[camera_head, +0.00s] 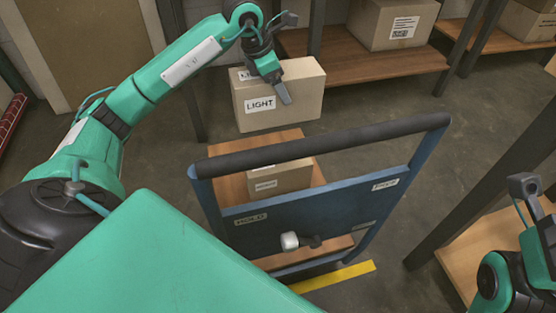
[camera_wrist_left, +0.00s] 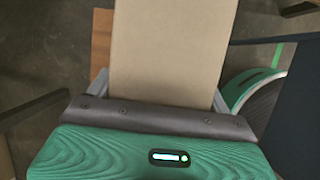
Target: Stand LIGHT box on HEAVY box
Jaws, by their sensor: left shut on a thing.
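The LIGHT box (camera_head: 300,95) is a tan carton with its name label facing the head camera. My left gripper (camera_head: 272,72) is shut on it from above, one finger showing across the labelled face. The box appears held above the cart's wooden deck (camera_head: 262,146), toward its far end. In the left wrist view the carton (camera_wrist_left: 172,50) sits between the two fingers (camera_wrist_left: 160,92). A smaller carton (camera_head: 290,178), likely the HEAVY box, rests on the deck behind the cart's handle; its label is too small to read surely.
The cart's blue frame (camera_head: 330,200) and dark handle bar (camera_head: 320,146) stand between me and the deck. Shelves with a carton (camera_head: 392,24) are at the back, another wooden shelf (camera_head: 480,250) at the right. A yellow floor line (camera_head: 335,278) runs near the cart.

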